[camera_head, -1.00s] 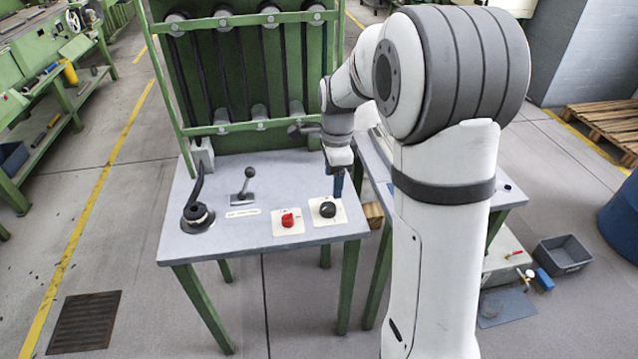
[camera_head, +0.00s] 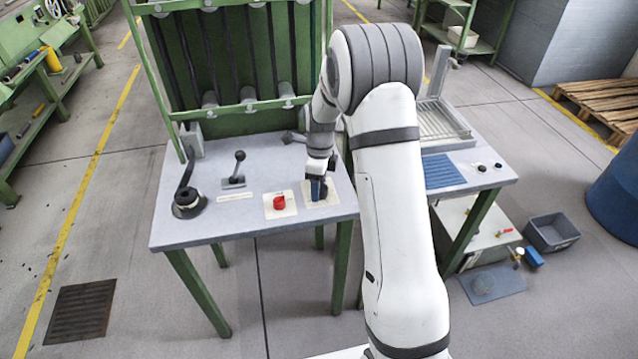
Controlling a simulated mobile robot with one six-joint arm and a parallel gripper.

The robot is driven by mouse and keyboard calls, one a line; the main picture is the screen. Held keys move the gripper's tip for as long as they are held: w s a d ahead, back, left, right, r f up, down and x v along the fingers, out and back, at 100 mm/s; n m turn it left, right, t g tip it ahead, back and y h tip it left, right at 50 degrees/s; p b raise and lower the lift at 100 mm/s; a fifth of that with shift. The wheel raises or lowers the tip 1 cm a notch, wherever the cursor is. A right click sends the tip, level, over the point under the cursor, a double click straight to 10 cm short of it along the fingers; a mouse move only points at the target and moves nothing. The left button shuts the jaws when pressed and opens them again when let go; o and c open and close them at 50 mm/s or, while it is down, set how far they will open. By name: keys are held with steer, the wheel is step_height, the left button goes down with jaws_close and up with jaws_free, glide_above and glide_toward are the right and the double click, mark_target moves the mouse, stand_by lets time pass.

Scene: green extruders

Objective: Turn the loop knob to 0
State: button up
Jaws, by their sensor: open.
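The grey tabletop panel (camera_head: 215,220) carries two knobs on pale square plates. The red knob (camera_head: 279,202) is in plain view. The right-hand plate (camera_head: 333,196) lies under my gripper (camera_head: 318,190), which hides its black knob almost wholly. The plate markings are too small to read, so no label or 0 mark can be made out.
A small lever (camera_head: 236,172) and a black handle on a round base (camera_head: 187,203) stand further left on the panel. A green frame with rollers (camera_head: 240,108) rises behind. A second table (camera_head: 480,180) with a blue grille is at the right.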

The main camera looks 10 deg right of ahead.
steer(key=shift+f, duration=0.1)
steer(key=c, duration=1)
